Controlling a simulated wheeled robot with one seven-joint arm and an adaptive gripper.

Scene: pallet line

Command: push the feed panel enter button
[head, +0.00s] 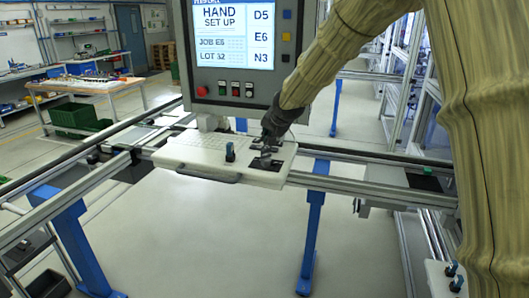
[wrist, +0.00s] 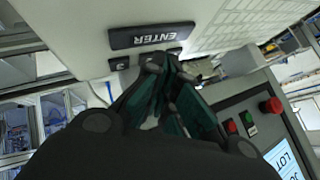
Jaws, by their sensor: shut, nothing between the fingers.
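The feed panel (head: 190,152) is a pale slab with a keyboard and a front handle, set on the rails below the screen. In the wrist view the enter button (wrist: 128,40) is a wide dark key with ENTER reading upside down. A smaller dark key (wrist: 119,63) lies beside it, partly hidden by my fingers. My gripper (head: 268,147) is shut and empty over the right part of the panel. In the wrist view its fingertips (wrist: 165,64) are close to the enter button's edge; I cannot tell whether they touch.
A grey control box with a lit screen (head: 235,30) stands behind the panel, with a red stop button (head: 202,91) and small coloured buttons. Metal rails (head: 350,180) run both sides.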

